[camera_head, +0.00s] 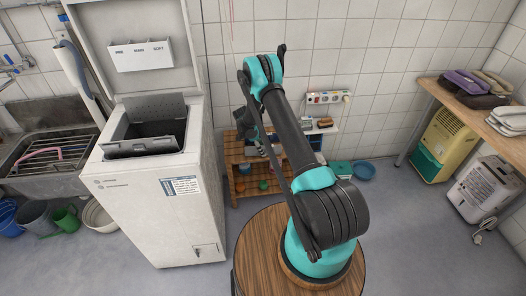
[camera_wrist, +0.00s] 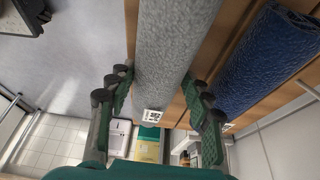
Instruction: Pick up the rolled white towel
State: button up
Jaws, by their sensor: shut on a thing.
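The rolled white towel (camera_wrist: 172,45), which looks light grey here, runs down the middle of the wrist view. A small white printed tag (camera_wrist: 152,115) is at its near end. My gripper (camera_wrist: 157,88) has its dark green fingers on either side of this roll and is shut on it. The roll appears to lie along a wooden surface (camera_wrist: 229,50), and I cannot tell whether it is lifted. In the head view my arm hides the gripper area, and I cannot make out the towel there.
A blue rolled towel (camera_wrist: 265,60) lies just right of the held roll. In the head view a low wooden shelf (camera_head: 240,184) stands by the wall, beside the white washing machine (camera_head: 160,225). A wooden bench (camera_head: 465,112) is at the right.

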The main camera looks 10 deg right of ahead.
jog(key=c, duration=0.5)
jog(key=shift+o, duration=0.2)
